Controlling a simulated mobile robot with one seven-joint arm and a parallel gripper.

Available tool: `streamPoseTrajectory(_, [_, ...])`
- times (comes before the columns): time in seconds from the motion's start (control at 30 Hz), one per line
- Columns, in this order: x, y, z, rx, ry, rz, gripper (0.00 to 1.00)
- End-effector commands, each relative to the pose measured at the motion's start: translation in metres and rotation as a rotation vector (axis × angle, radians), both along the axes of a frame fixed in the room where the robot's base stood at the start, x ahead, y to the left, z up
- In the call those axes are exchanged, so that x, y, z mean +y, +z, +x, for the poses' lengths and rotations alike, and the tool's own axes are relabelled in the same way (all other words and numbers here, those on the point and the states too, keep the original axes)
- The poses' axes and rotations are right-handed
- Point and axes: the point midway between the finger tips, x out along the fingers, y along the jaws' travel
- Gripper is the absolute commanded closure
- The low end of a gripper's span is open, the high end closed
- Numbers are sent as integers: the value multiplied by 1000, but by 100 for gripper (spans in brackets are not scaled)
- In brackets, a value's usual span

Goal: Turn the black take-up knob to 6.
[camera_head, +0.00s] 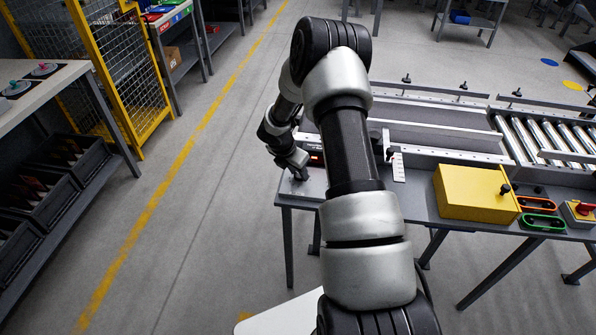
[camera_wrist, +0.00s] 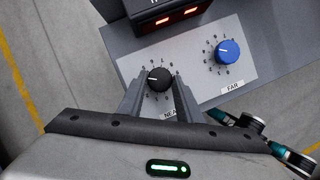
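The black take-up knob (camera_wrist: 158,78) sits on a light panel in the wrist view, with a ring of small marks around it. Its white pointer line is on the left of its face; the numbers are too small to read. My gripper (camera_wrist: 159,75) has its two fingers apart, one on each side of the knob, with slight gaps showing. The label below the knob is partly hidden by a finger and starts with "NEA". In the head view my gripper (camera_head: 299,175) is down at the table's left end, and the knob is hidden there.
A blue knob (camera_wrist: 227,51) labelled "FAR" is right of the black one. A dark box with a red display (camera_wrist: 176,16) stands behind them. A conveyor (camera_head: 450,125), a yellow box (camera_head: 472,193) and a red switch (camera_head: 583,210) are to the right on the table (camera_head: 415,207).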

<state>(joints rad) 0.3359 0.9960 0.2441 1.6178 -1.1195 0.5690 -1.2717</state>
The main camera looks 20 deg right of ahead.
Motion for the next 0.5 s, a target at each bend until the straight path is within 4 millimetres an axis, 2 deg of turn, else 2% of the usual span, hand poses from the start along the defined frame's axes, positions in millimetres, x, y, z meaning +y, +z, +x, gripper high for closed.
streamPoseTrajectory(0.27, [0, 0, 1, 0, -28, -1, 91])
streamPoseTrajectory(0.5, [1, -1, 2, -1, -153, -1, 91])
